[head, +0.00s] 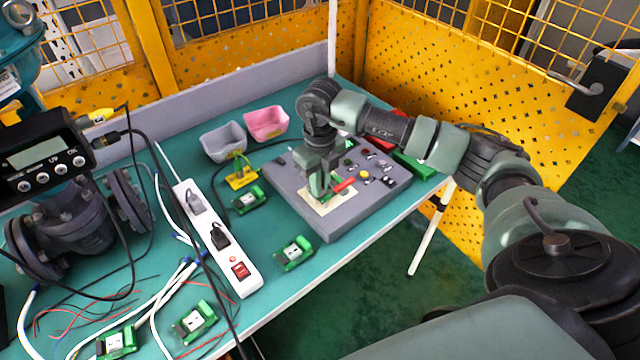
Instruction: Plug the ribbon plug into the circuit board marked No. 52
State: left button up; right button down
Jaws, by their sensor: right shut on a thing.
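My right gripper (321,192) points down over the cream plate (318,207) on the grey control box. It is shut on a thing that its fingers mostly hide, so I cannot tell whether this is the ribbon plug. Several green-framed circuit boards lie on the bench: one in front of the box (295,253), one left of it (248,201), and others near the front left (195,322) (117,343). Their markings are too small to read, so I cannot tell which is No. 52. My left gripper is out of view.
A red handle (344,185) shows beside the gripper. The grey control box (285,205) carries several knobs. A white power strip (216,240), a yellow stand (241,174), grey (223,143) and pink (266,124) bins, loose cables and a dark valve (75,225) occupy the bench.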

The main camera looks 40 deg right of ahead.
jog(key=shift+f, duration=0.1)
jog(key=c, duration=1.4)
grip_release()
jog(key=shift+o, duration=0.4)
jog(key=shift+d, duration=0.1)
jog(key=shift+r, duration=0.25)
